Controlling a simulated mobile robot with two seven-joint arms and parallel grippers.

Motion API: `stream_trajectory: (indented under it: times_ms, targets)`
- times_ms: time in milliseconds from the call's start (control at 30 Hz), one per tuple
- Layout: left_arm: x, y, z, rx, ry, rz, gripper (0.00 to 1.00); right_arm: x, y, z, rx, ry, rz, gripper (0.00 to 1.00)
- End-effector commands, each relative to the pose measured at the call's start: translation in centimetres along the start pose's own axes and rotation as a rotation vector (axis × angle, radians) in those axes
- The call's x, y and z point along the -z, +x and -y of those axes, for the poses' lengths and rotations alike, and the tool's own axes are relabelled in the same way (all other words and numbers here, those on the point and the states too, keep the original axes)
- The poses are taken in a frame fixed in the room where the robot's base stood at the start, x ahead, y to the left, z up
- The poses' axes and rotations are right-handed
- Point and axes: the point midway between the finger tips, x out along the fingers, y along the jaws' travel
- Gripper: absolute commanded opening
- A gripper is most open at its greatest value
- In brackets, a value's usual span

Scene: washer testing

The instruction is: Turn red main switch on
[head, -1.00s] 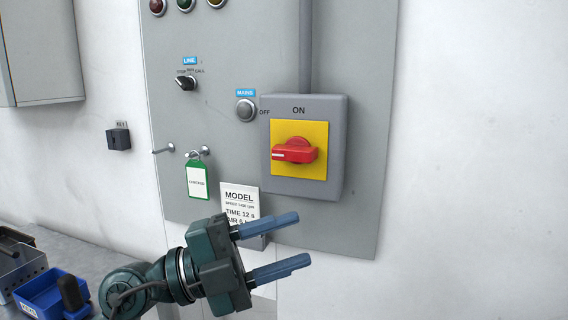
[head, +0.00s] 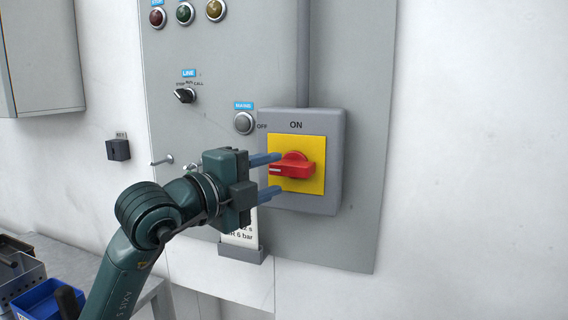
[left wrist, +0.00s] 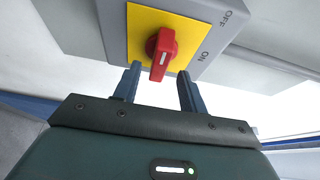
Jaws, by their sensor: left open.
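The red main switch (head: 292,167) is a rotary handle on a yellow plate (head: 311,185) on a grey box (head: 334,160). Its handle lies horizontal, with its white mark toward the OFF label on the left; ON is printed above. My left gripper (head: 268,176) is open in front of the switch, one finger above and one below the handle's left end. In the left wrist view the red handle (left wrist: 161,54) shows ahead of and between the two fingertips (left wrist: 158,76). I cannot tell whether they touch it. My right gripper is in neither view.
The grey panel (head: 345,243) also carries a mains button (head: 244,123), a LINE selector (head: 185,95), and coloured lamps (head: 186,13). A document holder (head: 243,252) hangs below. A blue bin (head: 45,302) stands at lower left. The wall at right is clear.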

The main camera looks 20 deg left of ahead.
Motion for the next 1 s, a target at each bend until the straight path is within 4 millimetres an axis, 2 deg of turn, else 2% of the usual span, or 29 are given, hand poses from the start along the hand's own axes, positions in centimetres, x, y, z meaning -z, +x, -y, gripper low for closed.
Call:
stream_trajectory:
  times_ms: [100,233,400,633,1000]
  targets:
    - [0.0,2.0,0.2,0.000,0.000,-0.001,0.42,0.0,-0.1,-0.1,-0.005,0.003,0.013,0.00]
    - [0.0,3.4,0.1,0.000,-0.001,-0.001,0.42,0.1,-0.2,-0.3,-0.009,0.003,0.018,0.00]
    - [0.0,4.1,0.0,0.001,0.001,-0.001,0.42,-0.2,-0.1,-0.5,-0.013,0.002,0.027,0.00]
    - [0.0,4.1,0.0,0.001,0.000,-0.001,0.42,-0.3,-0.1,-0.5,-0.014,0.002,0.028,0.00]
    - [0.0,4.1,0.0,0.001,0.000,-0.001,0.12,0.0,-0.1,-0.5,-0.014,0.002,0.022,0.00]
